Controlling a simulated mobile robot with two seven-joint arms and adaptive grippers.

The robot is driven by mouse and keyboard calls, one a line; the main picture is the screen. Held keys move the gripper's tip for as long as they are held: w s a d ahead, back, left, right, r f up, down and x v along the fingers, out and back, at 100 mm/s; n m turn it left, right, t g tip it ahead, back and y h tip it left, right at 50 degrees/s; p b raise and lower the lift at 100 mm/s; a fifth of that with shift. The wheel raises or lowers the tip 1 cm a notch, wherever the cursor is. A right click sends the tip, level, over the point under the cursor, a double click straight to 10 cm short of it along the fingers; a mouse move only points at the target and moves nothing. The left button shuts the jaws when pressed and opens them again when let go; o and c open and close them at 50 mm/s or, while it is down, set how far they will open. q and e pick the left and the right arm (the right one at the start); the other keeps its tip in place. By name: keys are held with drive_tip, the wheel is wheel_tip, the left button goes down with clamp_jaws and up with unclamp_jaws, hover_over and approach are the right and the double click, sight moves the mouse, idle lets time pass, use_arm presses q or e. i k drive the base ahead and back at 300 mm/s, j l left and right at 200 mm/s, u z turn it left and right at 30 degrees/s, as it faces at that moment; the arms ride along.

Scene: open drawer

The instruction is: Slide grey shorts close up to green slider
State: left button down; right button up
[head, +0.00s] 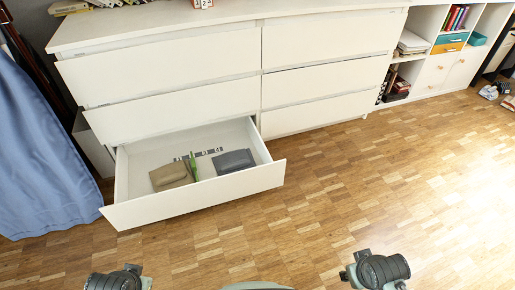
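The grey shorts (234,162) lie folded as a dark bundle in the open drawer (192,206), right of its middle. The green slider (194,167) is a thin upright piece left of the shorts, with a strip of bare drawer floor between them. A folded khaki cloth item (170,176) lies close on the slider's left side; whether they touch I cannot tell. Dark round parts of my two arms show at the bottom left and bottom right edges, well short of the drawer. I cannot make out the fingers of either gripper.
A black-and-white marked strip (203,153) lies on the drawer floor behind the slider and shorts. The white dresser (180,65) has its other drawers shut. A blue cloth (40,160) hangs at the left. The wooden floor (300,210) before the drawer is clear.

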sight(236, 160)
drive_tip(key=i+l, duration=0.7)
drive_tip(key=l, duration=0.25)
